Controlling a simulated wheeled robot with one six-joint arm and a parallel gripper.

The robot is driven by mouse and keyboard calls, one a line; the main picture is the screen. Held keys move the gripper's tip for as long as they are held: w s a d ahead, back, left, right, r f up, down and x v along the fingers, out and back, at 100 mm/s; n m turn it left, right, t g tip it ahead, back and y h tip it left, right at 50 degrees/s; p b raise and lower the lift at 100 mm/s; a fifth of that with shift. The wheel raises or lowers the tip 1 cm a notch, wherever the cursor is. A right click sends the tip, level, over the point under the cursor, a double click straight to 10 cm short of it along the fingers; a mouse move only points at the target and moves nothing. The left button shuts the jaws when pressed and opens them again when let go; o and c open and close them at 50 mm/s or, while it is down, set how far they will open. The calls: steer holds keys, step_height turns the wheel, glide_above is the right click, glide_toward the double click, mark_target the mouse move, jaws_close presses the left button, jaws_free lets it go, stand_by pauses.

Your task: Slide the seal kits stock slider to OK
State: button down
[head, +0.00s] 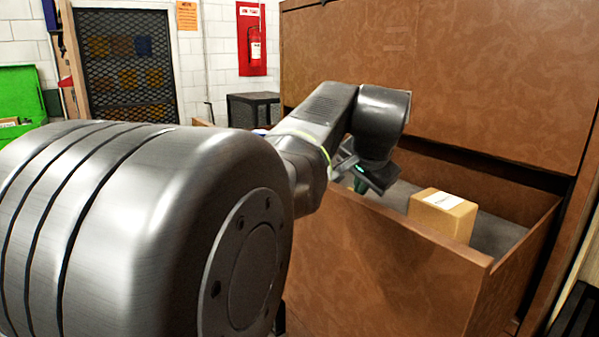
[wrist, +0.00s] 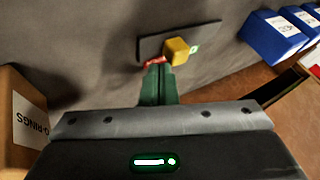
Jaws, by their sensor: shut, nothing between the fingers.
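In the wrist view, a dark plate (wrist: 207,33) carries a yellow slider knob (wrist: 176,50). A red label (wrist: 155,61) shows left of the knob, partly hidden by my fingertips. A small green and white label (wrist: 194,48) shows at the knob's right; its full text is not readable. My gripper (wrist: 157,67) has its green fingers shut and empty, with the tips just left of and below the knob. I cannot tell whether they touch it. In the head view my gripper (head: 360,184) reaches down inside the open brown drawer (head: 400,250); the slider is hidden there.
A cardboard box (head: 443,215) stands in the drawer to the right of my gripper; its O-RINGS label shows at the left in the wrist view (wrist: 25,128). Blue bins (wrist: 272,38) with white labels are at the wrist view's upper right. The drawer walls surround my gripper.

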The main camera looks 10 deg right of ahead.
steer(key=shift+x, duration=1.25)
steer(key=w, duration=0.1)
steer(key=w+a+p, duration=0.1)
steer(key=w, duration=0.1)
steer(key=w+a, duration=0.1)
steer(key=shift+w+r, duration=0.1)
steer(key=shift+w, duration=0.2)
steer(key=shift+r+p, duration=0.15)
steer(key=shift+p, duration=0.2)
